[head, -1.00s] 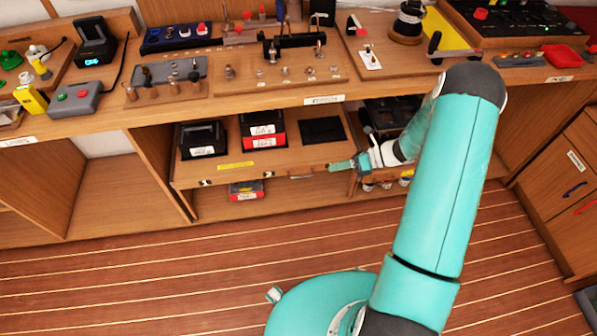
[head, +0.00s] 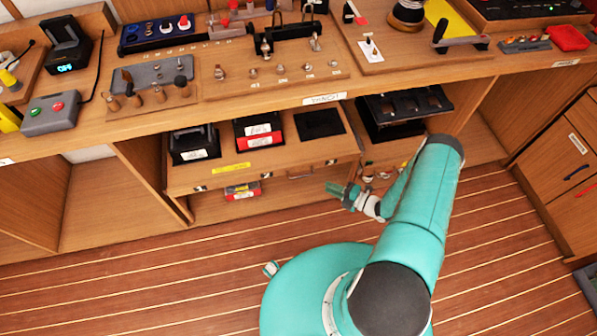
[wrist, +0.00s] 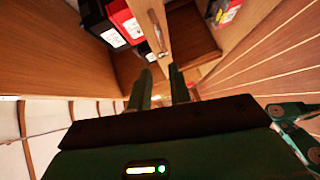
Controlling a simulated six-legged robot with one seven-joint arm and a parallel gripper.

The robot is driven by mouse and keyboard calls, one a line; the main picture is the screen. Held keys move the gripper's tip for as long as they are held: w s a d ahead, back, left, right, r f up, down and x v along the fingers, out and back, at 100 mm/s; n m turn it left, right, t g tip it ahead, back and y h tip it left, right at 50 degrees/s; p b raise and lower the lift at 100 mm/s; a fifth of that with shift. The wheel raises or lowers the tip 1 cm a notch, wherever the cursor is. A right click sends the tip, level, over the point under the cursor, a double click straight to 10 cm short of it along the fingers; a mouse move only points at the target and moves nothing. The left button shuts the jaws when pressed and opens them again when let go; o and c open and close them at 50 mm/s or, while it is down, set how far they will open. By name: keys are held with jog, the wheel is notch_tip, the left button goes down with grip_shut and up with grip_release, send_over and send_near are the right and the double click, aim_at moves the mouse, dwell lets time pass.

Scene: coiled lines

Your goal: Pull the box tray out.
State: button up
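The box tray (head: 215,178) is a wooden pull-out tray under the bench, with a yellow label on its top and a small handle (head: 300,173) on its front. It carries black and red boxes and a dark flat pad. My gripper (head: 336,188) is in front of and below the tray's right front part, apart from it in the head view. In the wrist view my gripper (wrist: 158,78) has its two fingers spread with nothing held. The tray front (wrist: 146,18) and its handle (wrist: 157,32) lie ahead of the fingertips.
A small red box (head: 243,190) sits on the shelf below the tray. A black rack (head: 405,108) stands in the compartment to the right. The benchtop above holds many instruments. The striped floor (head: 130,270) in front is clear.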

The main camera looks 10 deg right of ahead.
aim_at(301, 176)
jog(key=x, duration=1.3)
jog(key=shift+w+a+f, duration=0.2)
jog(key=shift+w+f, duration=0.05)
jog(key=shift+f, duration=0.05)
grip_shut()
